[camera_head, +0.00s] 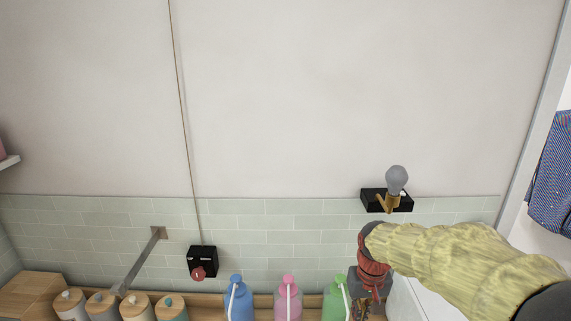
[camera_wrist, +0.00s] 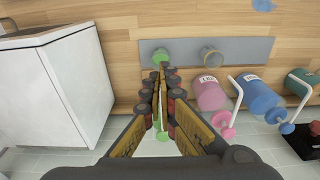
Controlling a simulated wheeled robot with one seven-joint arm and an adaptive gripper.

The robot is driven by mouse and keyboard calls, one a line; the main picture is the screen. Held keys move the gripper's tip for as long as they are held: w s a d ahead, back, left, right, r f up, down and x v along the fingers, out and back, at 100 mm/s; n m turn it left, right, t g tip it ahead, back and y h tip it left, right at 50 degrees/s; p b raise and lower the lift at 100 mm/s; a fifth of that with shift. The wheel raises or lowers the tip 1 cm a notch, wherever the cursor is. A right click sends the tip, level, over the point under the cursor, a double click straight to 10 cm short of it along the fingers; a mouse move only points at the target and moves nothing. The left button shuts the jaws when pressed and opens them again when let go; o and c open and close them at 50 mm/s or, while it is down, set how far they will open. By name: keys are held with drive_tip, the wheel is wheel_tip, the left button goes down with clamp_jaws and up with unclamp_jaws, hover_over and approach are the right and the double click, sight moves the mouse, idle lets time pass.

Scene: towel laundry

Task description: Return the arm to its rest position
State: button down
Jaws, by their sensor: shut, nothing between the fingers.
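My arm, in a yellow-green sleeve, reaches in from the right in the head view. My gripper (camera_head: 369,309) hangs at its end, pointing down near the bottom edge, just right of a green bottle (camera_head: 336,300). In the wrist view my gripper (camera_wrist: 163,74) has its two fingers drawn together at the tips, with nothing seen held. Green and pale patches show behind and between the fingers, so part of what lies there is hidden.
A pink bottle (camera_head: 288,299) and a blue bottle (camera_head: 238,299) stand left of the green one. Lidded jars (camera_head: 134,307) stand further left. A metal bar (camera_head: 140,262) juts from the tiled wall. A white cabinet (camera_wrist: 57,85) stands left in the wrist view.

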drive_tip(key=s+f+t+b, duration=0.2)
drive_tip(key=s+f+b, duration=0.1)
drive_tip(key=s+b, duration=0.6)
drive_tip(key=s+f+t+b, duration=0.2)
drive_tip(key=s+f+b, duration=0.2)
drive_tip(key=s+b, duration=0.4)
drive_tip(key=s, duration=0.5)
drive_tip(key=shift+t+b, duration=0.3)
drive_tip(key=shift+b, duration=0.1)
drive_tip(key=shift+f, duration=0.1)
